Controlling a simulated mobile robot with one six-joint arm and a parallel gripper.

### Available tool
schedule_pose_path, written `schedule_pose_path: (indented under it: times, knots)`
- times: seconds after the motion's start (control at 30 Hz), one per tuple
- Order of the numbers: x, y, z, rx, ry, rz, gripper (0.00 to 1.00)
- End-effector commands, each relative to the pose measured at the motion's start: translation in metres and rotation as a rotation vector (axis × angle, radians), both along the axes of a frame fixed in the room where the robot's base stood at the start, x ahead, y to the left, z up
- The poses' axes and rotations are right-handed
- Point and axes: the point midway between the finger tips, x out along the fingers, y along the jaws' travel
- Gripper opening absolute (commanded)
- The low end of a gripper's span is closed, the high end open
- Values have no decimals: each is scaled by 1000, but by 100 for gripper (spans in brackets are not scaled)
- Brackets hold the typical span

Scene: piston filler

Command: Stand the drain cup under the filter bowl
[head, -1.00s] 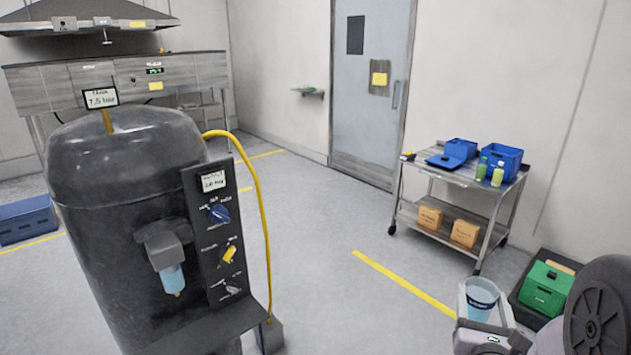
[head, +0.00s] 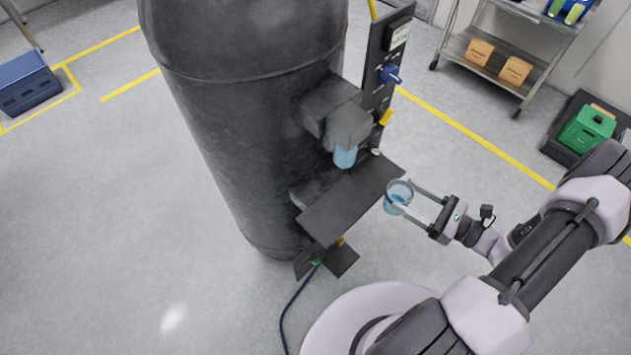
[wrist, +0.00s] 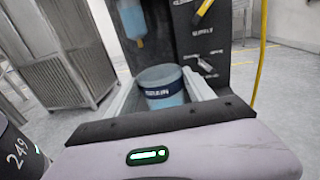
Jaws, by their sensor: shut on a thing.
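The drain cup (head: 396,198) is a small clear blue cup, held upright between the fingers of my gripper (head: 401,196). It also shows in the wrist view (wrist: 163,88), with a dark label band around it. My gripper is shut on it, just off the right edge of a dark shelf plate (head: 345,205) on the tank. The light-blue filter bowl (head: 345,157) hangs under a grey housing above that shelf. In the wrist view the bowl (wrist: 131,20) is up and to the left of the cup. The cup is apart from the bowl.
The dark tank (head: 235,110) stands behind the shelf. A control panel with a blue knob (head: 389,74) and a yellow lever (head: 386,117) rises right of the bowl. The visible shelf top is bare. A dark hose (head: 291,305) runs along the floor below.

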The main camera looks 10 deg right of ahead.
Motion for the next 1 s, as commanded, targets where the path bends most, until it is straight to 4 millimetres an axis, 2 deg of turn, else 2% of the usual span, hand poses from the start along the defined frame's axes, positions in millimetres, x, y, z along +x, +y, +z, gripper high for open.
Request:
schedule_pose_path:
  times: [0.07, 0.13, 0.4, 0.5, 0.7, 0.8, 0.87, 1.0]
  knots:
    - [-8, 5, -4, 1, 0, 19, 13]
    - [-2, 20, -7, 3, 1, 30, 13]
    - [50, 98, -17, 0, 1, 32, 13]
    - [64, 118, -18, -1, 1, 30, 13]
    - [76, 136, -22, 0, 1, 26, 13]
    - [76, 134, -48, 1, 3, 23, 13]
    - [76, 134, -56, 0, 1, 23, 13]
    - [76, 134, -54, -1, 1, 24, 13]
